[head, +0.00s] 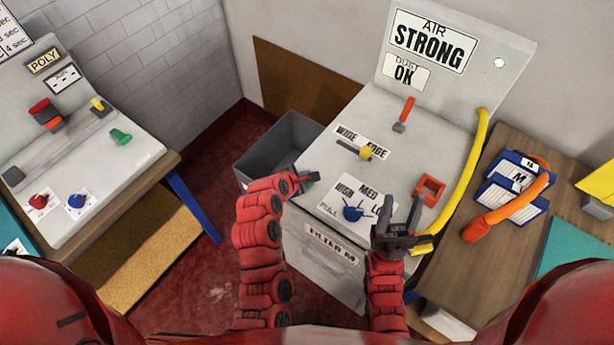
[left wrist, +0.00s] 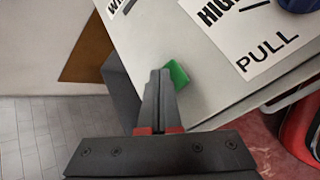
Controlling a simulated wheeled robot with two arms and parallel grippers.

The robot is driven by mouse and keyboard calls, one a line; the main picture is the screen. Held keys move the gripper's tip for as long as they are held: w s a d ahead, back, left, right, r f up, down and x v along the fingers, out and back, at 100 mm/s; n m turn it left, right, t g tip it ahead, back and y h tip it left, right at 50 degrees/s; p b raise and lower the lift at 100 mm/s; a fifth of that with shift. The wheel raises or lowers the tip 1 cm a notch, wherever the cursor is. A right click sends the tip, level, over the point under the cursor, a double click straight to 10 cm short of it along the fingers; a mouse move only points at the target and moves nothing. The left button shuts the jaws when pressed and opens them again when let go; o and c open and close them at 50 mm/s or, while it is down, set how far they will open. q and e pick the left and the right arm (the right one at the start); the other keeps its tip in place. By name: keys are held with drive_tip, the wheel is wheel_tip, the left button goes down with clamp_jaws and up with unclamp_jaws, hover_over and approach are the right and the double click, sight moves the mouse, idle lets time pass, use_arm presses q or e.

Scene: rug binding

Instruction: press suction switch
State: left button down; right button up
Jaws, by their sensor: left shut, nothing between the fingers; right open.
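A small green switch (left wrist: 177,73) sits on the pale top of the console near its edge. No label names it as the suction switch. My left gripper (left wrist: 159,75) is shut and empty, its tips right beside the green switch; I cannot tell whether they touch it. In the head view my left gripper (head: 312,177) is at the console's left edge and mostly hides the green switch. My right gripper (head: 400,215) is open and empty over the console's front right, near a red square frame (head: 429,190).
The console top carries a blue knob (head: 353,213), a yellow-handled lever (head: 364,153) and a red-handled lever (head: 404,114). A yellow hose (head: 474,150) runs along its right side. A grey bin (head: 281,146) stands behind left. A side table (head: 455,250) holds an orange-handled tool (head: 505,215).

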use_arm(q)
drive_tip(key=shift+f, duration=0.2)
drive_tip(key=shift+a+r+p, duration=0.1)
drive_tip(key=shift+r+p, duration=0.6)
drive_tip(key=shift+r, duration=0.35)
drive_tip(key=shift+r, duration=0.1)
wheel_tip(320, 180, up, 6)
drive_tip(key=p, duration=0.4)
drive_tip(key=shift+w, duration=0.1)
